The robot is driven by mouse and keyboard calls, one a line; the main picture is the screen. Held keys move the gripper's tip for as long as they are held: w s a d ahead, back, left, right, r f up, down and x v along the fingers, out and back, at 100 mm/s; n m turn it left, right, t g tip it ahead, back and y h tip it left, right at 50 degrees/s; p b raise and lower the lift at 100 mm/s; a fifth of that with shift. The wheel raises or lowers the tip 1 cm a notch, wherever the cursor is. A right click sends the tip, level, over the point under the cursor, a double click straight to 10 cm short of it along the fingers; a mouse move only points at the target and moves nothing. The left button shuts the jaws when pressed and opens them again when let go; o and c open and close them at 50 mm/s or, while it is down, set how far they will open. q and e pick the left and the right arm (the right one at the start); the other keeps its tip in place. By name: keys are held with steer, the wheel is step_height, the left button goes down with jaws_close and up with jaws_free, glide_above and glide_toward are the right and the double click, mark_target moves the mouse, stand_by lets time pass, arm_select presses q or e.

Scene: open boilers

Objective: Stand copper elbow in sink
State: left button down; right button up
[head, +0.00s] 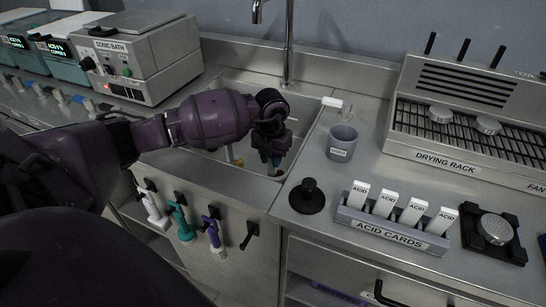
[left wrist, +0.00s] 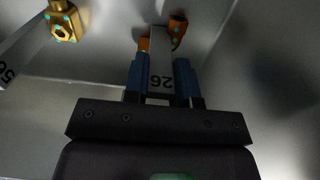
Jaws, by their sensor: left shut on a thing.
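The steel sink (head: 304,112) is set into the bench in the middle of the head view. My left gripper (head: 272,158) reaches down into it, its tips partly hidden by my own wrist. In the left wrist view the blue fingers (left wrist: 160,85) are shut on a grey tag marked 26 (left wrist: 160,78). The orange-brown copper elbow (left wrist: 177,28) with small teal marks is at the tag's far end, low in the sink. I cannot tell whether it touches the sink floor. My right gripper is not in view.
A brass fitting (left wrist: 64,22) with its own tag lies left of the elbow in the sink. A tap (head: 289,45) stands behind the basin. A grey cup (head: 342,143), a black knob (head: 307,195) and an acid card holder (head: 390,232) stand right of the sink.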

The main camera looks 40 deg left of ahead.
arm_select(q)
steer(key=shift+r, duration=0.15)
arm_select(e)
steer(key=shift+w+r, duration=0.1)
arm_select(q)
steer(key=c, duration=0.9)
jaws_free()
steer(key=shift+f, duration=0.2)
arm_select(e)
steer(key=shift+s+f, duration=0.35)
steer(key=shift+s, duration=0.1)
arm_select(q)
steer(key=shift+r, duration=0.6)
step_height(320, 180, up, 10)
steer(key=shift+p, duration=1)
steer(key=shift+s+r, duration=0.1)
steer(key=shift+r, duration=0.5)
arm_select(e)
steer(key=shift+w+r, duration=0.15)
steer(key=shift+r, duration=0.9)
